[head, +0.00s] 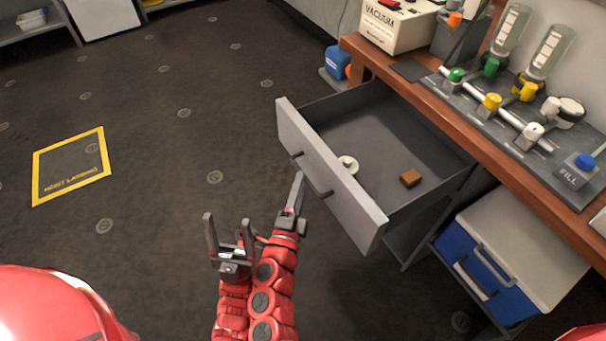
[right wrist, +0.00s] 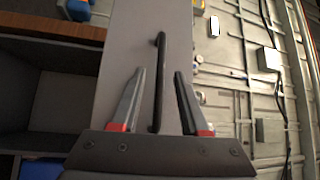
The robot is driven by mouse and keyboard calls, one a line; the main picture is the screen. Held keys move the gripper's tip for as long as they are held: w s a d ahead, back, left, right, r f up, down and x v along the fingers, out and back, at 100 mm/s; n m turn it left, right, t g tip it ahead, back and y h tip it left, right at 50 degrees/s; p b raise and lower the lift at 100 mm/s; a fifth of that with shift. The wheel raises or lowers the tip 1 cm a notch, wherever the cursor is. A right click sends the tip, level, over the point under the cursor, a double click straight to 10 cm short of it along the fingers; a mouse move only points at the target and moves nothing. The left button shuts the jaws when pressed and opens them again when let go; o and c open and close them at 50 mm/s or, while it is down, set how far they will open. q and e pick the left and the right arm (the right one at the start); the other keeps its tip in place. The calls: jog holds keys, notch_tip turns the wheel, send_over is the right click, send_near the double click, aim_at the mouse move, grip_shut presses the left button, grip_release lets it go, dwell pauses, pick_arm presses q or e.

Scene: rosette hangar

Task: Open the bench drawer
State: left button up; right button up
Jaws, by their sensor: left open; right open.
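The bench drawer (head: 372,220) is pulled out, with its grey front panel standing well clear of the bench. Its dark bar handle (head: 312,176) is on the outer face. My right gripper (head: 297,188) is beside the handle in the head view. In the right wrist view the open jaws (right wrist: 158,72) point at the drawer front (right wrist: 120,55), and the handle (right wrist: 160,80) shows between the fingers, not clamped. My left gripper (head: 228,220) is open and empty, left of the right one and apart from the drawer.
A white round piece (head: 348,164) and a brown block (head: 410,178) lie in the drawer. The wooden bench (head: 480,142) carries valves and a vacuum box (head: 392,28). A blue and white cooler (head: 520,245) stands below. Floor to the left is clear.

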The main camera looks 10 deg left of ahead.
jog(key=s, duration=0.4)
jog(key=shift+s+a+f+p, duration=0.1)
jog(key=shift+a+f+p, duration=0.2)
jog(key=shift+p, duration=0.1)
